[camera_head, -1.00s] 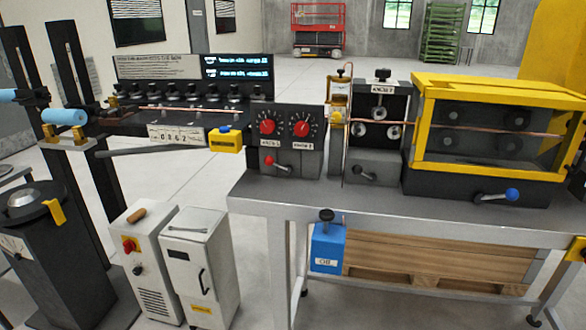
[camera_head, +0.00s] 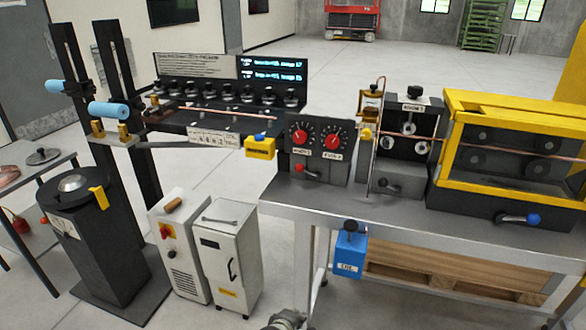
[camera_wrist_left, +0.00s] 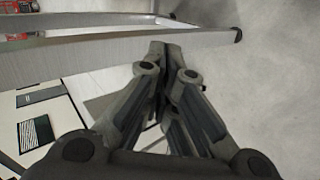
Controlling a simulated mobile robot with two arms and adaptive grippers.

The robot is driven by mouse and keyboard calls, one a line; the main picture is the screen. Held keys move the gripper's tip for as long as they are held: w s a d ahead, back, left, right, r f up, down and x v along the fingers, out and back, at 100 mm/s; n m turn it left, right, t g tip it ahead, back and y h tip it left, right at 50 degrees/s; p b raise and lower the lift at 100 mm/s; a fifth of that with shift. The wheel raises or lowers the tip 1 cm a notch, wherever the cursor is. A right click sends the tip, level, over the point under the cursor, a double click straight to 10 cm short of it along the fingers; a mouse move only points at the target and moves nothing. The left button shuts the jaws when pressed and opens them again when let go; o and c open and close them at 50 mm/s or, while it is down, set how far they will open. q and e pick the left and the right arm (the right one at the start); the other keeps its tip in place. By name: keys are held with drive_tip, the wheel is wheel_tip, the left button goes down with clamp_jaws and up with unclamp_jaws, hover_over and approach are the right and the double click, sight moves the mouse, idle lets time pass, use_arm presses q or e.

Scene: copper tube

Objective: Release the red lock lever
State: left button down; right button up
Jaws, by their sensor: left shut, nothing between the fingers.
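In the head view, a short lever with a red ball knob (camera_head: 304,169) sits on the front of the dark dial box (camera_head: 318,143), below its two red dials. Its stem slopes down to the right. My left gripper (camera_head: 287,319) just shows at the bottom edge of the head view, well below and in front of the lever, touching nothing there. In the left wrist view the left gripper (camera_wrist_left: 164,50) has its fingers together and empty, with the grey frame and floor beyond. My right gripper is not in view.
The dial box stands on a grey bench (camera_head: 330,207). A blue container (camera_head: 349,258) hangs at its front edge. A dark lever box and a yellow-framed machine (camera_head: 500,170) with a blue-knobbed lever stand to the right. White cabinets (camera_head: 226,257) stand at left.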

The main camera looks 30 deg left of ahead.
use_arm(q)
drive_tip(key=w+a+r+n+t+y+p, duration=0.1)
drive_tip(key=w+a+r+n, duration=0.3)
drive_tip(key=r, duration=0.7)
drive_tip(key=w+a+r+n+t+y+p, duration=0.1)
drive_tip(key=w+a+r+n+t+p, duration=0.1)
drive_tip(key=r+n, duration=0.5)
drive_tip(key=w+a+r+n+t+y+p, duration=0.1)
drive_tip(key=w+a+r+n, duration=0.4)
drive_tip(key=r, duration=1.1)
drive_tip(key=shift+w+a+r+t+y+p, duration=0.3)
drive_tip(key=shift+w+t+p, duration=0.2)
drive_tip(key=shift+w+p, duration=0.35)
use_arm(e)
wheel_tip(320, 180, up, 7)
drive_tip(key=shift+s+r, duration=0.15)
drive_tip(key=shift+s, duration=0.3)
use_arm(q)
drive_tip(key=shift+f, duration=0.1)
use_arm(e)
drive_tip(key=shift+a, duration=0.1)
